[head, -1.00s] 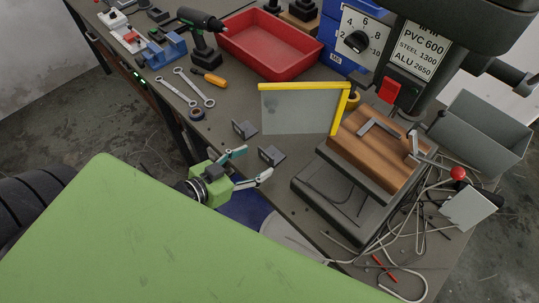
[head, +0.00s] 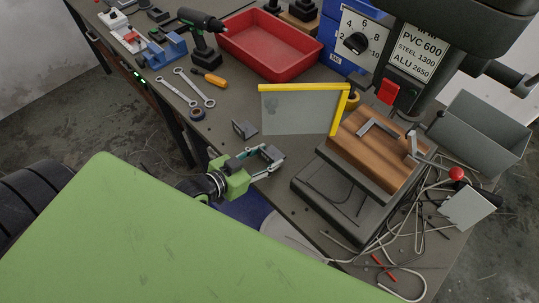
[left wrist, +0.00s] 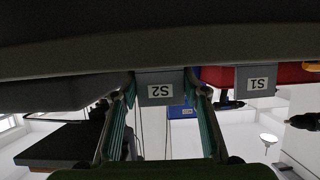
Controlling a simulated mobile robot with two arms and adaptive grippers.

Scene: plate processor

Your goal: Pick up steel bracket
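Two grey steel brackets stand on the workbench. The bracket marked S2 (left wrist: 160,87) sits between the two fingers of my left gripper (left wrist: 161,100) in the left wrist view, which looks upside down. The fingers are spread, one on each side of it, close to its edges; I cannot tell whether they touch. In the head view my left gripper (head: 262,160) is low at the bench's near edge and mostly hides that bracket. The bracket marked S1 (head: 243,129) stands clear beyond it, and also shows right of S2 in the left wrist view (left wrist: 256,80). My right gripper is out of view.
A grey sheet with a yellow edge (head: 293,110) stands just behind the brackets. A drill press table with a wooden block (head: 370,150) is to the right. A red tray (head: 268,45), a drill (head: 203,42) and wrenches (head: 190,88) lie farther back.

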